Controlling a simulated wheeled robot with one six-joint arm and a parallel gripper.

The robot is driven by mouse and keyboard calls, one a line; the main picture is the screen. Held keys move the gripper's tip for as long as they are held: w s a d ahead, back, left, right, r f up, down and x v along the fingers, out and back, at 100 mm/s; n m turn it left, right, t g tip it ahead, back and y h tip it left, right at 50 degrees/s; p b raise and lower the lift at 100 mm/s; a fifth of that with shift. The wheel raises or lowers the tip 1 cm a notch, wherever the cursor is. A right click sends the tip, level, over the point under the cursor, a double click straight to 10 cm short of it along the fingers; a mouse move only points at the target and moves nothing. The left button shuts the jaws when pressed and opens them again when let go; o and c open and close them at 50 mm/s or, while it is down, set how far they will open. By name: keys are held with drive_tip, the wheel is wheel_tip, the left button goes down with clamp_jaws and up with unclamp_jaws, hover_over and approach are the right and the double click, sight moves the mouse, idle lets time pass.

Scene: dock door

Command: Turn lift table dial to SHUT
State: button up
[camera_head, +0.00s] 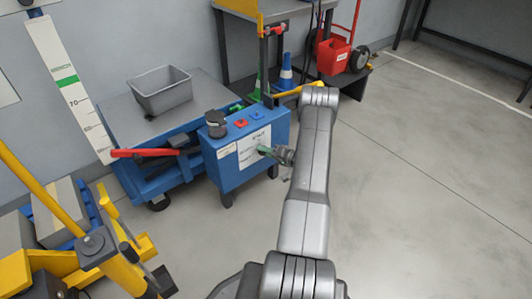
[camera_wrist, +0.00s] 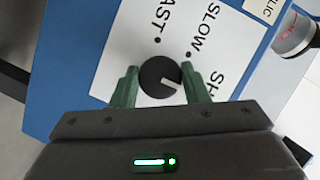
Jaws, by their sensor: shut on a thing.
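The lift table dial (camera_wrist: 157,72) is a round black knob with a white pointer line, on a white label plate (camera_wrist: 120,55) on the blue control box (camera_head: 227,175). The pointer line points right and slightly down, toward the SH side; any mark there is hidden by a finger. My gripper (camera_wrist: 160,88) has its green fingers on both sides of the dial, shut on it. In the head view my gripper (camera_head: 276,153) is at the box's front face and covers the dial.
A black round knob, a red and a blue button (camera_head: 257,115) sit on top of the box. The blue lift table (camera_head: 150,120) behind carries a grey bin (camera_head: 161,92). A yellow pallet truck (camera_head: 95,245) stands at left. Floor at right is clear.

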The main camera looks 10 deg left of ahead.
drive_tip(key=o, duration=0.9)
drive_tip(key=shift+o, duration=0.2)
drive_tip(key=p+v, duration=0.3)
drive_tip(key=v, duration=1.1)
drive_tip(key=shift+a+f, duration=0.1)
drive_tip(key=b+x, duration=0.3)
drive_tip(key=x, duration=1)
drive_tip(key=shift+a, duration=0.35)
drive_tip(key=shift+w, duration=0.15)
